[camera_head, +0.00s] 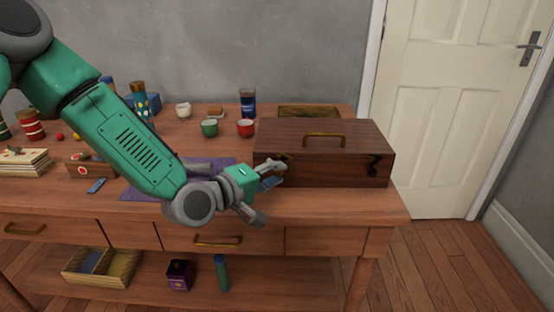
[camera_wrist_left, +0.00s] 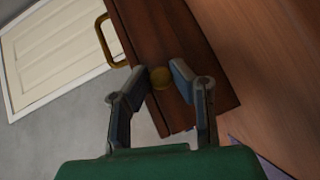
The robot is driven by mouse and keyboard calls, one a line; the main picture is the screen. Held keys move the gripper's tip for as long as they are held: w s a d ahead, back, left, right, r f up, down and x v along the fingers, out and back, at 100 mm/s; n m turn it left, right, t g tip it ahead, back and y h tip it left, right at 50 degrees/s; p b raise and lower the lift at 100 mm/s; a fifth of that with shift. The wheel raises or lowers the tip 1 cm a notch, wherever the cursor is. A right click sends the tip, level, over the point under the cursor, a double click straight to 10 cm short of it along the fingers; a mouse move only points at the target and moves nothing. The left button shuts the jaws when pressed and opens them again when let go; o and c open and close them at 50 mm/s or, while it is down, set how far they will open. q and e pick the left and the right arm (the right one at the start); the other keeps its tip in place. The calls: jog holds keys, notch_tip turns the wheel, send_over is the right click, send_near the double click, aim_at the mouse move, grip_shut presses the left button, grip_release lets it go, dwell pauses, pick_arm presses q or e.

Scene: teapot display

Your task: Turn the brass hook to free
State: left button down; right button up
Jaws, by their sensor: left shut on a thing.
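A dark wooden box (camera_head: 325,160) with a brass handle on its lid stands closed at the right end of the table. It also shows in the left wrist view (camera_wrist_left: 165,35). My left gripper (camera_head: 272,174) is at the left part of the box's front. In the left wrist view its fingers (camera_wrist_left: 158,75) stand on either side of a round brass piece, the brass hook (camera_wrist_left: 160,79), and are shut on it. The hook's shape and angle are mostly hidden. A dark fitting (camera_head: 374,165) shows on the right of the box's front.
A purple cloth (camera_head: 215,165) lies under my left arm. A brass-coloured tray (camera_head: 309,111) lies behind the box. The floor right of the table is clear.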

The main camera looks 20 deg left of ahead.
pick_arm(q)
jog(key=m+g+y+p, duration=0.1)
jog(key=m+y+p, duration=0.1)
jog(key=p, duration=0.4)
jog(key=r+m+g+y+p, duration=0.1)
jog(key=m+g+y+p, duration=0.1)
jog(key=p, duration=0.4)
jog(key=shift+w+y, duration=0.15)
jog(key=shift+y, duration=0.25)
jog(key=shift+w+f+m+g+y+p, duration=0.1)
jog(key=shift+m+g+y+p, duration=0.55)
jog(key=shift+p, duration=0.85)
jog(key=c, duration=1.6)
grip_release()
jog(key=shift+o, duration=0.9)
jog(key=shift+f, duration=0.1)
jog(key=v, duration=1.2)
